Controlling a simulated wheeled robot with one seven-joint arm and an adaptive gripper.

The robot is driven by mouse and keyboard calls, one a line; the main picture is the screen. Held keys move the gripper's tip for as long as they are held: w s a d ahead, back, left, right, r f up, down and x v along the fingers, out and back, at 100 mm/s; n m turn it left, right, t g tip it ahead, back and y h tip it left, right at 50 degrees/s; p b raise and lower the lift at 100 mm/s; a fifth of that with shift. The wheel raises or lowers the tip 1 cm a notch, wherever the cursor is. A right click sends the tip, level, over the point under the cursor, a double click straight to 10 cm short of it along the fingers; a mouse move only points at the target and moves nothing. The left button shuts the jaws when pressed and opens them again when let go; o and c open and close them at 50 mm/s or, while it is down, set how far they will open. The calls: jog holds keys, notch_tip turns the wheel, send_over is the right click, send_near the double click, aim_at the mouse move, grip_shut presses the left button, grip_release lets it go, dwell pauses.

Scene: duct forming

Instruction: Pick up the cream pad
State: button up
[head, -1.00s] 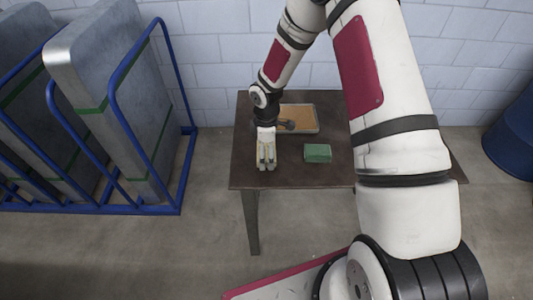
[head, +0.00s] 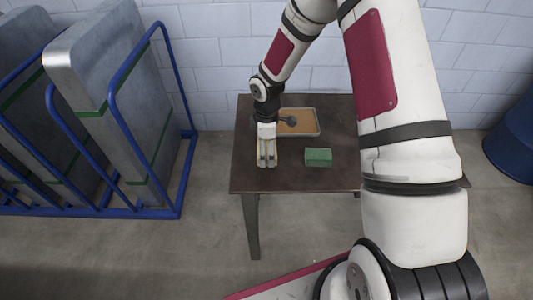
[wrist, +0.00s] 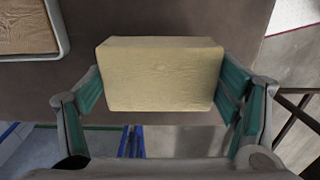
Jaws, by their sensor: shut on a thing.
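The cream pad (wrist: 160,75) is a plain pale block, held between the two green-lined fingers of my gripper (wrist: 160,92) in the wrist view. One finger is at each side of it. In the head view my gripper (head: 267,157) points down over the front left part of the dark table (head: 290,180). The pad is small there and partly covered by the fingers. I cannot tell how far it is above the tabletop.
A green block (head: 318,157) lies on the table to the right of my gripper. A shallow tray (head: 318,126) with a tan inside and a dark object stands behind it. A blue rack (head: 165,60) with grey panels is at left, a blue drum (head: 512,140) at right.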

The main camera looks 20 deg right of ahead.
jog(key=s+r, duration=0.2)
jog(key=s, duration=1.4)
